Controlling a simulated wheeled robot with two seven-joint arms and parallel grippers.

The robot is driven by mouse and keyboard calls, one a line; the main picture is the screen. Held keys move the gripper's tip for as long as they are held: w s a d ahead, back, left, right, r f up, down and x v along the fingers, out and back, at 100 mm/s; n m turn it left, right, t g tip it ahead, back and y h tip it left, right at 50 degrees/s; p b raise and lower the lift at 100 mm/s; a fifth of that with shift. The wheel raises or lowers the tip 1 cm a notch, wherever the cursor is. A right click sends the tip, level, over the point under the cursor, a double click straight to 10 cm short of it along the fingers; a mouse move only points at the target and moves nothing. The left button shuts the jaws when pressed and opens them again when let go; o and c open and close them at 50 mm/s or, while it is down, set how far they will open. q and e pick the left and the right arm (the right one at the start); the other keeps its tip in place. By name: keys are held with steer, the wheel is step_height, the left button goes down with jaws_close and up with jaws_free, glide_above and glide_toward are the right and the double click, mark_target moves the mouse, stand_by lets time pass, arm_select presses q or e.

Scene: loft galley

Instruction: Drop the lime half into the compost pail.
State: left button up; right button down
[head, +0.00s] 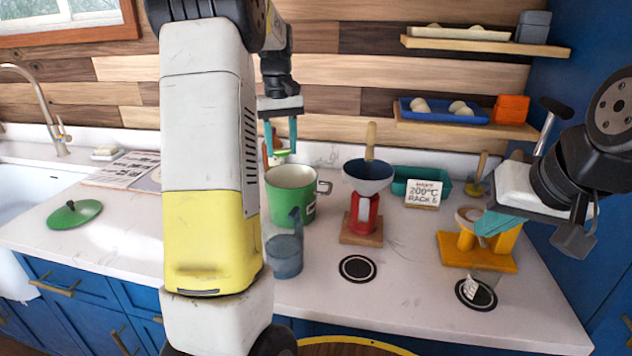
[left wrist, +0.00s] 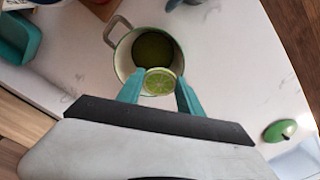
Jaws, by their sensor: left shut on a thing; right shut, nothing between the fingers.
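The lime half (left wrist: 159,81) is held between the teal fingertips of my left gripper (left wrist: 160,88), cut face showing in the left wrist view. In the head view my left gripper (head: 281,146) hangs over the green compost pail (head: 291,200), and the lime half (head: 282,152) shows as a thin green edge. The pail stands upright on the counter with its top open. In the left wrist view the lime overlaps the near rim of the pail (left wrist: 117,62), with the dark green inside beyond it. My right gripper (head: 490,226) is shut and empty at the right.
The pail's green lid (head: 75,214) lies on the counter at the left. A blue-grey pitcher (head: 285,256) stands in front of the pail. A funnel on a red stand (head: 363,214) stands right of the pail, and a yellow stand (head: 480,251) is below my right gripper.

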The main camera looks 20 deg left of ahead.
arm_select(q)
steer(key=shift+w, duration=0.3)
steer(key=shift+w+f, duration=0.1)
steer(key=shift+f, duration=2.9)
steer(key=o, duration=1.5)
steer(key=shift+r, duration=0.15)
step_height(320, 180, up, 7)
steer(key=shift+r, duration=0.3)
